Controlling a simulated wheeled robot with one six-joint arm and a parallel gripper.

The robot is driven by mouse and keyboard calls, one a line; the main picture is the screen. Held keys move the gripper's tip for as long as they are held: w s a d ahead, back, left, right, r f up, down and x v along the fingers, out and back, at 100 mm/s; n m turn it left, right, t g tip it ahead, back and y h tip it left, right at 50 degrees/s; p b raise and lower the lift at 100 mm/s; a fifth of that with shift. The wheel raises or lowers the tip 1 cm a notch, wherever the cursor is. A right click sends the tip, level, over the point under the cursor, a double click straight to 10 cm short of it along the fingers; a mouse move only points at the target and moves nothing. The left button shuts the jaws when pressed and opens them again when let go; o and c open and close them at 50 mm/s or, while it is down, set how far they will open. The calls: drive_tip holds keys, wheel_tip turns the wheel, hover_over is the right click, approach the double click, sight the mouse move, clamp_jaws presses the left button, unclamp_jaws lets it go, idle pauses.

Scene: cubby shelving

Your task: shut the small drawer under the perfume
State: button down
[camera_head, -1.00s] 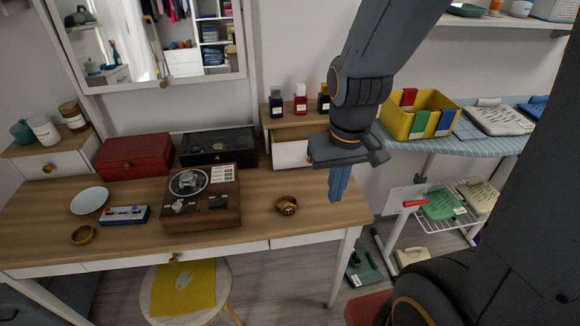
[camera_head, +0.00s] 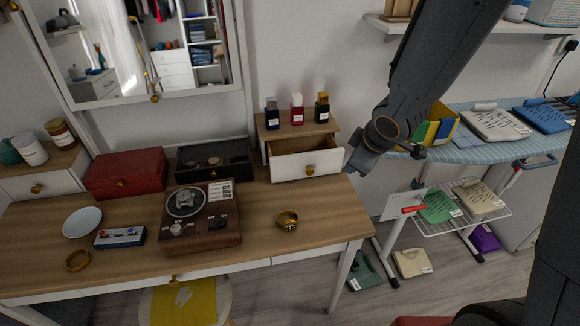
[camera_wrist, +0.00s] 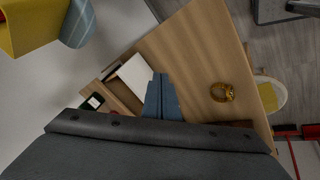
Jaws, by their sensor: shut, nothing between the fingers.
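The small drawer (camera_head: 308,167) under the perfume bottles stands open, its white front with a gold knob pulled out from the wooden cabinet (camera_head: 275,131). Its inside shows empty in the head view. Blue, red and black perfume bottles (camera_head: 297,109) stand on top of the cabinet. My gripper (camera_head: 356,166) is shut and empty, just to the right of the drawer front in the head view. In the wrist view my gripper's blue fingers (camera_wrist: 162,98) are together beside the white drawer front (camera_wrist: 137,76). I cannot tell whether they touch it.
A gold watch (camera_head: 287,220) lies on the wooden desk (camera_head: 255,240) in front of the drawer. A yellow bin (camera_head: 440,121) stands on the ironing board to the right.

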drive_tip(key=a+f+n+g+y+p, duration=0.1)
drive_tip(key=a+n+y, duration=0.3)
drive_tip(key=a+n, duration=0.5)
drive_tip(key=m, duration=0.2)
approach(279, 176)
drive_tip(key=f, duration=0.1)
drive_tip(key=s+f, duration=0.1)
drive_tip(key=s+f+p, duration=0.1)
drive_tip(key=shift+s+a+f, duration=0.25)
drive_tip(key=shift+a+f, duration=0.15)
drive_tip(key=shift+w+a+r+p, duration=0.15)
drive_tip(key=shift+w+p, duration=0.2)
drive_tip(key=shift+w, duration=0.25)
drive_tip(key=shift+w+a+r+p, duration=0.15)
drive_tip(key=shift+w+p, duration=0.15)
drive_tip(key=shift+w, duration=0.35)
drive_tip(key=shift+w+a+f, duration=0.2)
drive_tip(key=shift+w+a, duration=0.05)
drive_tip(key=shift+w, duration=0.5)
